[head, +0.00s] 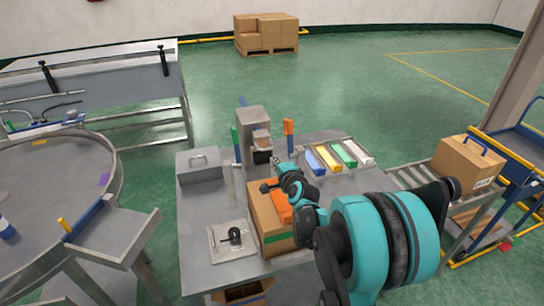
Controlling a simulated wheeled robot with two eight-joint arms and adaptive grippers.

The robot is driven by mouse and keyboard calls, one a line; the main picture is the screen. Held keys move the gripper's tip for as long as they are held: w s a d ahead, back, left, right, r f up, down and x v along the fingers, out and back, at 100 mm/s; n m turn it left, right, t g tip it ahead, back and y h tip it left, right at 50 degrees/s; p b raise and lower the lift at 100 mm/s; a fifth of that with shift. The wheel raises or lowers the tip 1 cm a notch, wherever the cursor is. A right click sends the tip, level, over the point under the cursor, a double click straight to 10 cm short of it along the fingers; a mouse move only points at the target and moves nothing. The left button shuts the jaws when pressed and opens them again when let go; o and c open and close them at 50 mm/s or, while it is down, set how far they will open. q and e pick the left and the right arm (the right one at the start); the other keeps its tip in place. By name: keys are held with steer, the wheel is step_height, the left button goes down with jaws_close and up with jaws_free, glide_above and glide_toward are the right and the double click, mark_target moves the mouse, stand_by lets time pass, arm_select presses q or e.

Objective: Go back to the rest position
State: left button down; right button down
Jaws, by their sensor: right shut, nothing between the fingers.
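My right arm reaches in from the lower right over the grey workbench (205,270). Its gripper (275,162) is small in the picture, shut and empty, just in front of the crimping machine (254,122) and above the far side of an open cardboard box (268,222). I cannot tell whether it touches the machine. My forearm hides part of the box and the bench's right side. An orange item (281,206) shows in the box. My left arm and gripper are not in view.
A tray with blue, yellow, green and white bins (345,154) lies behind my right wrist. A grey plate with a black part (233,238) is left of the box. A roller conveyor with a carton (467,166) is at right, a round table (50,175) at left.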

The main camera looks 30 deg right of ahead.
steer(key=p+v, duration=0.1)
steer(key=v, duration=0.4)
steer(key=shift+s, duration=0.15)
steer(key=shift+a, duration=0.15)
steer(key=s+a+n+g+y, duration=0.2)
steer(key=s+a+n, duration=0.25)
steer(key=a, duration=0.25)
steer(key=s+a+n+g+y, duration=0.1)
steer(key=s+a+n, duration=0.2)
steer(key=a+n, duration=0.4)
steer(key=s+a+f+n+g, duration=0.1)
steer(key=s+a+n+g, duration=0.1)
steer(key=s, duration=0.5)
steer(key=s+a+f+n+g, duration=0.2)
steer(key=s+a+n, duration=0.3)
steer(key=s+n, duration=0.2)
steer(key=shift+s, duration=0.45)
steer(key=shift+a+f, duration=0.1)
steer(key=shift+f, duration=0.05)
